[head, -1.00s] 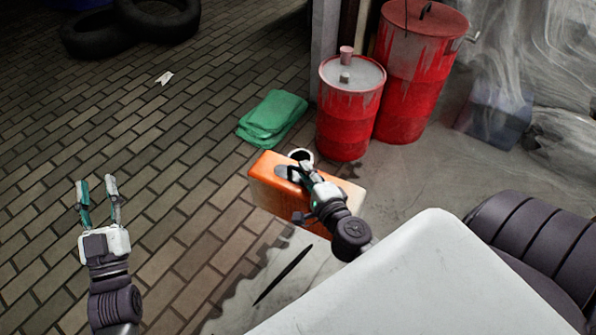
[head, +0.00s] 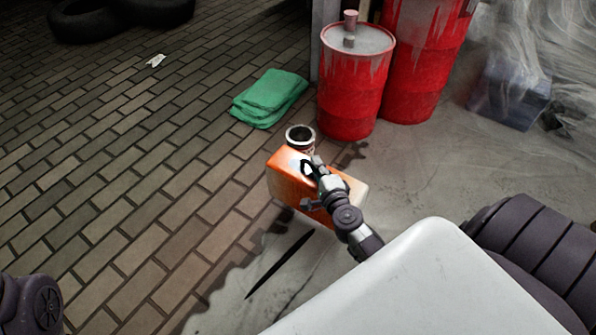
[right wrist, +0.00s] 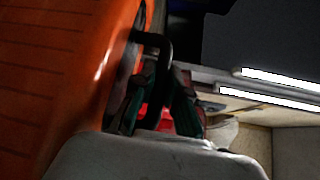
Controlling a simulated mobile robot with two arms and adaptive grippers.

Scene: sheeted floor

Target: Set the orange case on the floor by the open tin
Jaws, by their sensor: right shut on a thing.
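The orange case (head: 286,185) is in the middle of the head view, with a pale right end. My right gripper (head: 314,168) is shut on its dark handle at the top. In the right wrist view the case's orange side (right wrist: 55,70) fills the left, and the black handle (right wrist: 160,42) runs between my fingers (right wrist: 155,105). The open tin (head: 300,134) stands just behind the case, its lower part hidden by it. I cannot tell whether the case touches the floor. Of my left arm only a dark link shows at the lower left; its gripper is out of view.
A folded green cloth (head: 268,98) lies behind and left of the tin. Red drums (head: 347,95) stand behind to the right. A dark narrow streak (head: 280,265) lies on the floor in front of the case. The brick floor (head: 130,190) to the left is mostly clear.

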